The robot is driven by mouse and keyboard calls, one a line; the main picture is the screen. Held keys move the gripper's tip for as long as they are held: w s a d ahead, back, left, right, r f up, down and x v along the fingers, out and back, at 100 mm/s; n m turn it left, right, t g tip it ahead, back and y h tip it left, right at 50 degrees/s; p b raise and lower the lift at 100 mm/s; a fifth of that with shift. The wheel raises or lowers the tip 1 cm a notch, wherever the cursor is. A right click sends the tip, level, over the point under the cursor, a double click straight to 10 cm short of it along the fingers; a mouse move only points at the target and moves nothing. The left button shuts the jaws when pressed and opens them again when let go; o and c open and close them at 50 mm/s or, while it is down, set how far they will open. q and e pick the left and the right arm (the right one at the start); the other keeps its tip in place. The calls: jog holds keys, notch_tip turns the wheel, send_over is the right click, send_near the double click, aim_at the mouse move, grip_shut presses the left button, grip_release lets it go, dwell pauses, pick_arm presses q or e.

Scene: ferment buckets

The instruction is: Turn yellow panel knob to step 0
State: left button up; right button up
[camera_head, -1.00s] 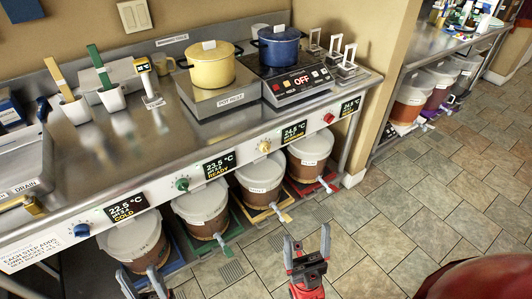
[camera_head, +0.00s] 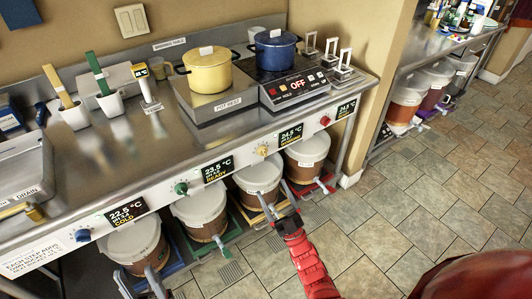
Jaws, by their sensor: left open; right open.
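The yellow panel knob (camera_head: 262,152) is on the white front panel of the steel counter, between two black displays. The display to its right (camera_head: 291,134) reads about 24.5 °C; its smaller words are hard to read. The knob's step mark is too small to tell. My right gripper (camera_head: 280,207) is open and empty, in front of and below the yellow knob, apart from it, over the bucket near the yellow tray. My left gripper (camera_head: 141,281) is open and empty at the lower left, in front of the leftmost bucket.
Blue (camera_head: 83,236), green (camera_head: 181,188) and red (camera_head: 325,121) knobs share the panel. Lidded buckets (camera_head: 198,204) stand below. A yellow pot (camera_head: 208,74) and a blue pot (camera_head: 275,50) stand on the counter. The tiled floor (camera_head: 400,215) to the right is clear.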

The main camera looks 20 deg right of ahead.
jog(key=w+d+f+m+g+h+p, duration=0.1)
jog(key=w+d+f+m+g+h, duration=0.15)
jog(key=w+d+f, duration=0.45)
jog(key=m+g+h+b, duration=0.2)
jog(key=m+g+b, duration=0.15)
jog(key=g, duration=0.25)
send_near(266, 155)
jog(key=shift+t, duration=0.25)
jog(key=b+x, duration=0.2)
jog(key=x, duration=0.5)
jog(key=shift+a, duration=0.2)
jog(key=shift+w+a+f+b, duration=0.2)
jog(key=shift+w+b, duration=0.15)
jog(key=shift+w, duration=0.3)
jog(key=shift+w+a+r, duration=0.15)
jog(key=shift+w+r, duration=0.05)
jog(key=shift+w, duration=0.3)
grip_shut()
